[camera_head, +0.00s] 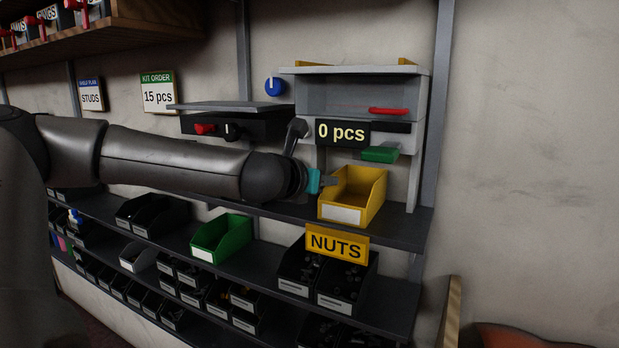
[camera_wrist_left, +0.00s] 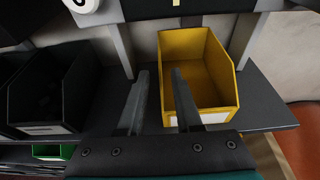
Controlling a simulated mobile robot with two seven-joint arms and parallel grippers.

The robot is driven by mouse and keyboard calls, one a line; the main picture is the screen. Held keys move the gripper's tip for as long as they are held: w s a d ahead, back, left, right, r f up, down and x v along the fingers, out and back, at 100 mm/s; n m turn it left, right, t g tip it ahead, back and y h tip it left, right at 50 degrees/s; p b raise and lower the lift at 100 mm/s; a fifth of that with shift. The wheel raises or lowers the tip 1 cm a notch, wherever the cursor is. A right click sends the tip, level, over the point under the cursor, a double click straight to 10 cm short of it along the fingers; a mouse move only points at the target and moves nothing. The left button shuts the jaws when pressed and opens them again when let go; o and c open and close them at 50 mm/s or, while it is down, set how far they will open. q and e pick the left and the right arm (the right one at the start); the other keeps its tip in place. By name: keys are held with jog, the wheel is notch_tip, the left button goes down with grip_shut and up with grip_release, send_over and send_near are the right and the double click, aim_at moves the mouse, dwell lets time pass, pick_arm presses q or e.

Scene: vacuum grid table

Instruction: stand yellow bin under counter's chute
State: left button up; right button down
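The yellow bin (camera_head: 352,196) stands upright on the upper shelf beneath the counter (camera_head: 360,95), whose display (camera_head: 342,132) reads "0 pcs". A green tab (camera_head: 380,154) juts from the counter above the bin's back right; I cannot make out the chute opening. My left gripper (camera_head: 328,181) is at the bin's left side. In the left wrist view its fingers (camera_wrist_left: 160,72) are apart, one outside the bin (camera_wrist_left: 205,72) and one over its inside, with the left wall between them. The bin looks empty. My right gripper is not in view.
A green bin (camera_head: 221,238) and black bins sit on the shelf below, near a yellow "NUTS" sign (camera_head: 337,244). A black unit with a red knob (camera_head: 205,128) is left of the counter. The counter's posts flank the yellow bin.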

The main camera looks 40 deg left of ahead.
pick_arm(q)
jog(key=shift+v, duration=2.7)
